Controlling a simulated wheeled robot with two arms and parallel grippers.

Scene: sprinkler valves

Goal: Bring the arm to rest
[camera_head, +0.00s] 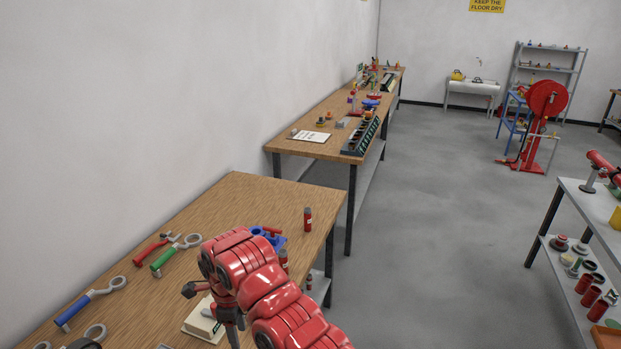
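One red arm of mine comes in from the bottom, right of centre, and reaches up and left over the near wooden table (240,190); I take it as the right arm. Its wrist is bent down, and the dark gripper (216,316) shows only in part below it, over or beside a pale block (197,326). The wrist hides the fingertips, so I cannot tell whether it is open or holding something. My other gripper is not in view.
Ring-headed tools with red (150,252), green (163,259) and blue (76,312) handles lie left. A blue fixture (268,236) and a red cylinder (308,219) stand near the table's right edge. A grey shelf unit (575,187) is right; open floor lies between.

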